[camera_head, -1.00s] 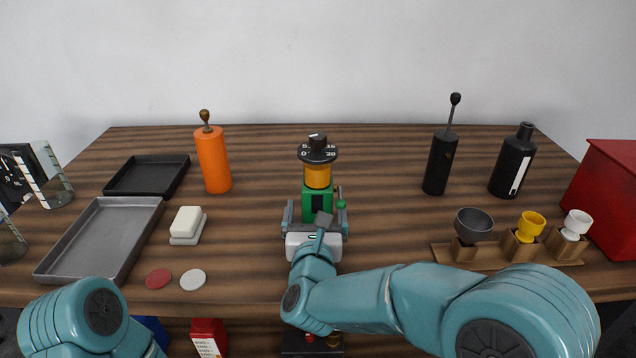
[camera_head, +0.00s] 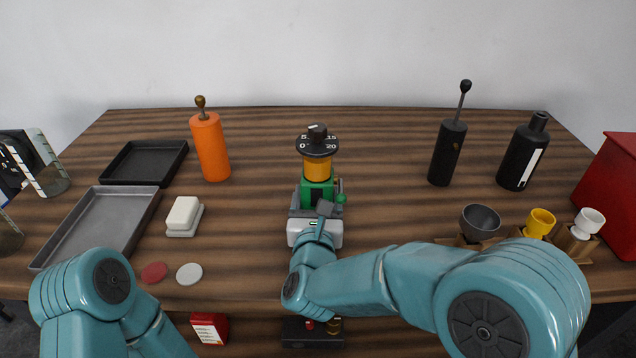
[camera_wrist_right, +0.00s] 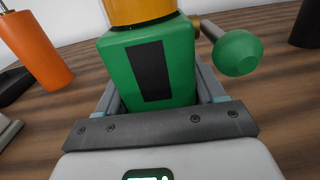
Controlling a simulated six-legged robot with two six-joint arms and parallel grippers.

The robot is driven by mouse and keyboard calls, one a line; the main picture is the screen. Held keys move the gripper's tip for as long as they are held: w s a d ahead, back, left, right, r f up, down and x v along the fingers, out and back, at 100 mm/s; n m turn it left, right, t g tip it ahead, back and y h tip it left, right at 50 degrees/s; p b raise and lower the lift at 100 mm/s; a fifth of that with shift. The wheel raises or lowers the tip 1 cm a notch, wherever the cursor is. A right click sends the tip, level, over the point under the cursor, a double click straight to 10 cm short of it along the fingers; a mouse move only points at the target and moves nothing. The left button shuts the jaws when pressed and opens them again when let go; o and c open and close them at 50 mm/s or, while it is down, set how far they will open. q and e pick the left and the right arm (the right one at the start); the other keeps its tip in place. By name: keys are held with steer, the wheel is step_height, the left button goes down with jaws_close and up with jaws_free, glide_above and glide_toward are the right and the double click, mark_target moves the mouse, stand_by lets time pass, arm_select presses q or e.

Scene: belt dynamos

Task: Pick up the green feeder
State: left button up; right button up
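The green feeder (camera_head: 318,187) stands upright at the middle of the table, with a yellow-orange collar and a black numbered dial (camera_head: 317,144) on top. A green knob sticks out at its right side. In the right wrist view its green body (camera_wrist_right: 180,65) with a black slot fills the middle. My right gripper (camera_head: 318,207) has a grey finger along each side of the body, with no clear gap, and looks shut on it. The feeder's base is hidden by the gripper. My left arm is folded at the lower left; its gripper is out of view.
A black cylinder (camera_head: 447,153), a black bottle (camera_head: 522,153), a rack of cups and a red box (camera_head: 612,195) are on the right. Bare table surrounds the feeder.

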mark_target(318, 125)
steer(key=c, duration=0.5)
steer(key=shift+r, duration=0.15)
steer(key=shift+c, duration=0.8)
step_height(318, 125, up, 20)
steer(key=shift+p, duration=0.95)
step_height(318, 125, down, 18)
steer(key=b, duration=2)
steer(key=shift+b, duration=0.3)
steer(key=shift+f+b, duration=0.45)
steer(key=shift+f, duration=0.1)
steer(key=shift+r, duration=0.15)
